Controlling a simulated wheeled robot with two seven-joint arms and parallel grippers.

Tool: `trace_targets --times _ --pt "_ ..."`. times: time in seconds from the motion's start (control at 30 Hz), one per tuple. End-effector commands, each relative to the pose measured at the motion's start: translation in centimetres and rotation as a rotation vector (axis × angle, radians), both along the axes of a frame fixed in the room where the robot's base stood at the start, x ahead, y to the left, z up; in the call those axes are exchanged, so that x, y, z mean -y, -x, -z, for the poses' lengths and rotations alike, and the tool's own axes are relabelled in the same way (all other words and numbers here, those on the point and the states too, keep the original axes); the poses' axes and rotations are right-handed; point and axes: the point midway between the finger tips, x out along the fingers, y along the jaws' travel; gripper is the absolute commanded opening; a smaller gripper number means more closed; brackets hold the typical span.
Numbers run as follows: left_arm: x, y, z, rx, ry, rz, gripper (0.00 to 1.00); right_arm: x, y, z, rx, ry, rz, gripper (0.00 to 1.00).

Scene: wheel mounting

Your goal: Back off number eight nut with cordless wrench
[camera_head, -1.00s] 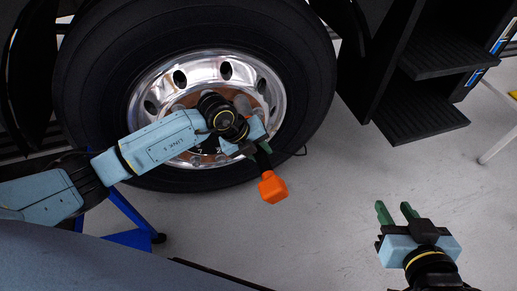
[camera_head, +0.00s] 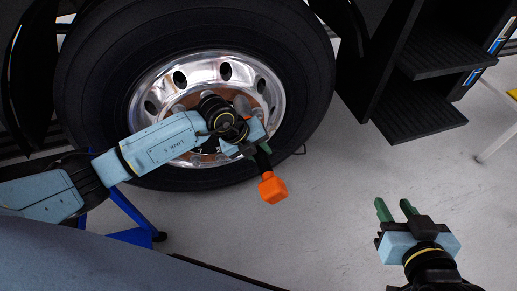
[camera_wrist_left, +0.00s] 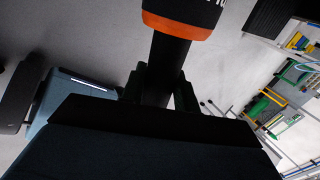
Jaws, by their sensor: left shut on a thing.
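The wheel (camera_head: 105,85) has a black tire and a polished rim (camera_head: 262,82) with a rusty brown centre. My left gripper (camera_head: 255,146) is in front of the wheel's centre, shut on the cordless wrench, whose orange base (camera_head: 272,188) hangs below the jaws. The wrench's dark handle (camera_wrist_left: 163,65) and orange-black base (camera_wrist_left: 180,22) show in the left wrist view. My left arm hides the wrench's head, most of the hub and the number eight nut, so I cannot tell whether the wrench sits on a nut. My right gripper (camera_head: 397,211) is open and empty at the lower right.
Black steps (camera_head: 420,110) stand right of the wheel. A blue stand (camera_head: 135,220) is at the wheel's lower left. The grey floor (camera_head: 335,190) between the wheel and my right gripper is clear. Shelves and racks (camera_wrist_left: 285,100) show at the right of the left wrist view.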

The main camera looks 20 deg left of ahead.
Motion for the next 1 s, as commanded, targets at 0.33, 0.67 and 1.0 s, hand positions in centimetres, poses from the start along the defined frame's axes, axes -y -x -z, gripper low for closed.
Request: trace_targets --times 0.33,0.67,1.0 --pt "-0.34 -0.55 -0.46 0.015 -0.001 -0.009 0.00 0.00 0.01 -0.08 0.000 0.000 0.000 0.36" --pt "-0.20 -0.34 -0.50 0.014 -0.001 -0.009 0.00 0.00 0.00 -0.77 0.000 0.000 0.000 0.36" --pt "-0.14 -0.29 -0.43 0.014 -0.001 -0.008 0.00 0.00 0.00 -0.76 0.000 0.000 0.000 0.36"
